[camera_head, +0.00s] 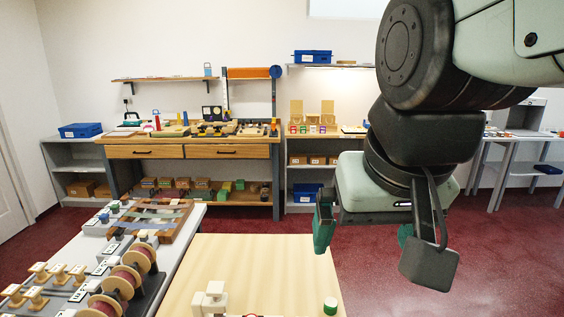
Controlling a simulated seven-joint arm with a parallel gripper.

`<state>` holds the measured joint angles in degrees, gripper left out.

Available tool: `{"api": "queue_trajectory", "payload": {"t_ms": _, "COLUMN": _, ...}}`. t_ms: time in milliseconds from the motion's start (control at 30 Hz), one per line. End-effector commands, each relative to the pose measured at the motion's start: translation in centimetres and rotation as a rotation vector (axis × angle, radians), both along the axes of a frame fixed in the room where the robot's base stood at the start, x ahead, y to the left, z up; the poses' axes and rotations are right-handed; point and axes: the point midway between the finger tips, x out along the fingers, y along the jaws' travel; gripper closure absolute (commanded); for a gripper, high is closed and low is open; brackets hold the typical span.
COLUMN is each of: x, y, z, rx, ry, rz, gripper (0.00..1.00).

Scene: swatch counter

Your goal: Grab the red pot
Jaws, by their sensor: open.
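My gripper (374,252) hangs high at the right, with its two fingers spread wide and nothing between them. It appears above and to the right of the light wooden tabletop (250,262). No whole red pot shows. A small red curved edge (251,315) is cut off by the bottom of the picture; I cannot tell whether it belongs to the red pot.
A white blocky object (209,299) stands on the tabletop, left of the red edge. A grey counter at the left carries reddish spools (125,281) and wooden pegs. A workbench (190,147) stands against the back wall. The tabletop's middle is clear.

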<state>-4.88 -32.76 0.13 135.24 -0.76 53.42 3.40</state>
Motion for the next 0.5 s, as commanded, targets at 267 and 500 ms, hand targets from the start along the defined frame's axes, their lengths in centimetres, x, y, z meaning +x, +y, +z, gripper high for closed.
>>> {"api": "queue_trajectory", "payload": {"t_ms": 267, "x": -3.9, "y": -1.4, "z": -1.4, "rx": -0.018, "ry": -0.073, "rz": 0.001, "gripper": 0.0}}
{"api": "queue_trajectory", "payload": {"t_ms": 500, "x": -4.0, "y": -1.5, "z": -1.4, "rx": -0.019, "ry": -0.073, "rz": 0.002, "gripper": 0.21}}
